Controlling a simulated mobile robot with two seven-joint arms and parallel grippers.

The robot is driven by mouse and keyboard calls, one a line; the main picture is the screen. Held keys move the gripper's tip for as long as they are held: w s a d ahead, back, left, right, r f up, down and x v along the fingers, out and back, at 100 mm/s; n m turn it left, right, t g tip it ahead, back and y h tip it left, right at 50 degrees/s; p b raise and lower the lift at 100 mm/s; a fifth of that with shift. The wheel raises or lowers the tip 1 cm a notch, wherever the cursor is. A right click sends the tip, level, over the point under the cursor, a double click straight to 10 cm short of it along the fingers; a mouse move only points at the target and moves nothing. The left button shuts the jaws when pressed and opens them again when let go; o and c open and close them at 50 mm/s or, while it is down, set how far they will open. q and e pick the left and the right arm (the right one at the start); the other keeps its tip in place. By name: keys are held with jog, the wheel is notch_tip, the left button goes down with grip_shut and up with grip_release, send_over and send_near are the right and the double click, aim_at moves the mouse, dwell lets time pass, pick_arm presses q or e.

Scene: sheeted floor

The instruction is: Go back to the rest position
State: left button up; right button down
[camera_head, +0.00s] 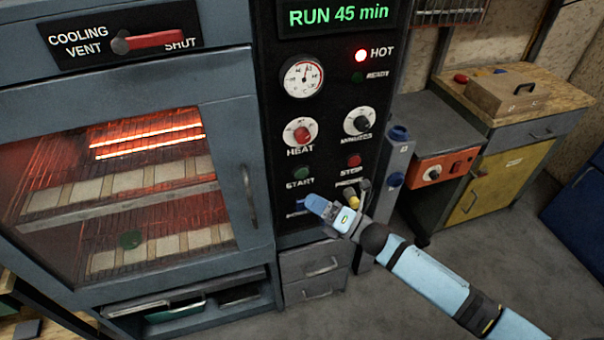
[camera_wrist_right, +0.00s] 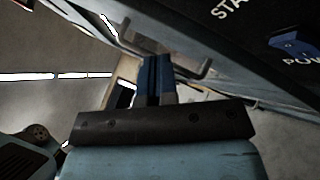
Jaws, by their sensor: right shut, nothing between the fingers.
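My right gripper (camera_head: 318,205) is in front of the lower part of the oven's black control panel (camera_head: 333,110), near the bottom row of controls. Its blue fingers are shut with nothing between them. In the right wrist view the closed fingers (camera_wrist_right: 156,78) point past the panel's lower edge, and a blue switch (camera_wrist_right: 293,44) shows at the upper right. My right arm reaches in from the lower right of the head view. My left gripper is not in view.
The oven (camera_head: 150,75) glows inside behind its closed glass door. Its display (camera_head: 338,15) reads RUN 45 min, and the red HOT light (camera_head: 361,56) is lit. Grey floor lies open at lower right.

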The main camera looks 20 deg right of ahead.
jog(key=shift+s, duration=0.1)
dwell(0.3)
jog(key=s+d+f+m+g+h+p, duration=0.1)
jog(key=s+f+m+h+p, duration=0.1)
jog(key=s+m, duration=0.5)
jog(key=s+d+f+m+g+h+p, duration=0.1)
jog(key=s+m+h+p, duration=0.3)
jog(key=s+m, duration=0.4)
jog(key=s+d+f+m+g+h+p, duration=0.1)
jog(key=s+f+m+h+p, duration=0.2)
jog(key=s+m, duration=0.4)
jog(key=f+m+h, duration=0.1)
jog(key=m+h, duration=0.1)
jog(key=m, duration=0.6)
jog(key=shift+s+h, duration=0.2)
jog(key=shift+h, duration=0.1)
